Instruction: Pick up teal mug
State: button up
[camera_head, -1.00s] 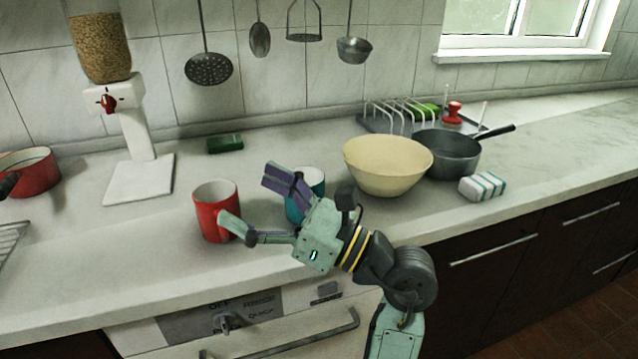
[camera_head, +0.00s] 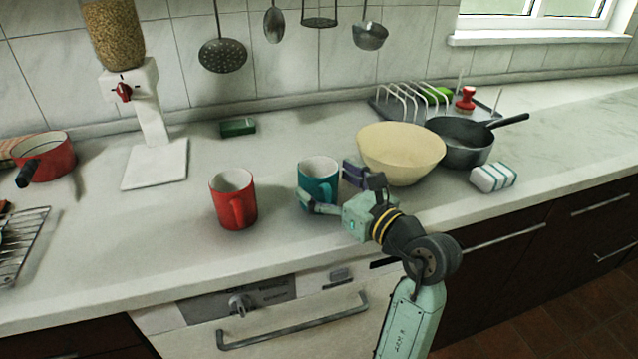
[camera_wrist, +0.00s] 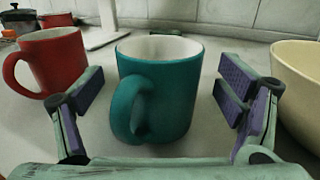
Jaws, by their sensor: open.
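The teal mug (camera_head: 318,184) stands upright on the counter, white inside, between a red mug and a cream bowl. In the wrist view the teal mug (camera_wrist: 172,92) is centred, its handle turned toward me and slightly left. My gripper (camera_head: 330,187) is low over the counter at the near side of the mug. Its fingers also show in the wrist view (camera_wrist: 160,92), spread wide, one on each side of the mug, with a gap on both sides. The gripper is open and holds nothing.
The red mug (camera_head: 233,200) stands close on the left, and the cream bowl (camera_head: 400,155) close on the right, near my right finger. A grey saucepan (camera_head: 462,148) and a striped packet (camera_head: 493,177) are farther right. The counter's front edge lies below my gripper.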

jog(key=shift+x, duration=1.25)
jog(key=shift+r, duration=0.1)
jog(key=c, duration=1.5)
